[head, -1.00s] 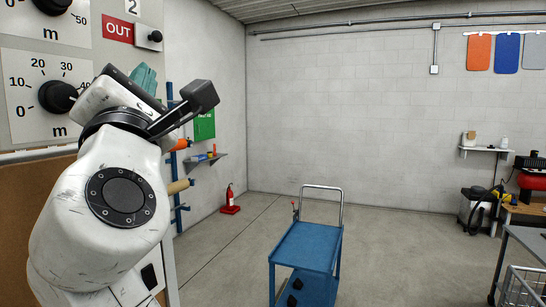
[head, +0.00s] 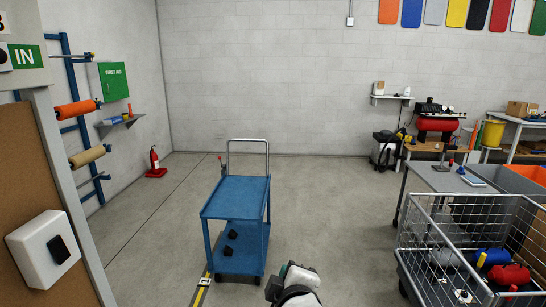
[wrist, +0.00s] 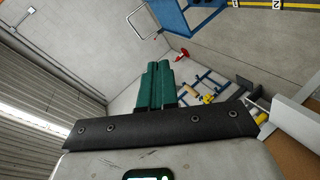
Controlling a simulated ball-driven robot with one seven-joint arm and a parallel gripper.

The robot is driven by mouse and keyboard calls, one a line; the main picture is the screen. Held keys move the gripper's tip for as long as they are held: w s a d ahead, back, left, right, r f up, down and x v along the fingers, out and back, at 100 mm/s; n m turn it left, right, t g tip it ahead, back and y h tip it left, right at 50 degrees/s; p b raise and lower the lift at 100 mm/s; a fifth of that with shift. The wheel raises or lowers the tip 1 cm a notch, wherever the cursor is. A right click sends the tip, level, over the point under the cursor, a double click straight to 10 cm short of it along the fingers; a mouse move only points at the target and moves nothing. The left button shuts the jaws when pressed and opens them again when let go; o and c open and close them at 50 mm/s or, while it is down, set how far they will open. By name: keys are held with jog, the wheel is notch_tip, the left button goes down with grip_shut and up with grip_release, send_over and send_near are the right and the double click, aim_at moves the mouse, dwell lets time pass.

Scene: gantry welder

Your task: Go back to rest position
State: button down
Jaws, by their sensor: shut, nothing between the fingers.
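My gripper (wrist: 157,68) shows in the wrist view with its teal fingers together and nothing between them. It points out into the open room, away from any surface close by. In the head view, a white and black part of my arm shows at the bottom edge, just in front of the blue cart. The fingers cannot be made out clearly there.
A blue cart (head: 236,197) stands ahead. A wire cage trolley (head: 470,250) with red and blue items is at the right. A brown panel with a white switch box (head: 43,250) is close at the left. A fire extinguisher (head: 154,162) stands by the far wall.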

jog(key=s+d+f+m+g+h, duration=0.1)
jog(key=s+d+f+m+g, duration=0.2)
jog(key=d+f, duration=0.35)
jog(key=s+d+f+m+g, duration=0.1)
jog(key=s+d+f+m, duration=0.1)
jog(key=s+d+f, duration=0.4)
jog(key=s+d+f+m+g, duration=0.2)
jog(key=s+d+f+m, duration=0.1)
jog(key=s, duration=0.6)
jog(key=s+d+f+m+g, duration=0.3)
jog(key=s+d+f, duration=0.2)
jog(key=s, duration=0.4)
jog(key=s+d+f+m+g, duration=0.3)
jog(key=s+f, duration=0.3)
jog(key=s, duration=0.3)
jog(key=shift+s+d+m, duration=0.4)
jog(key=shift+d, duration=0.05)
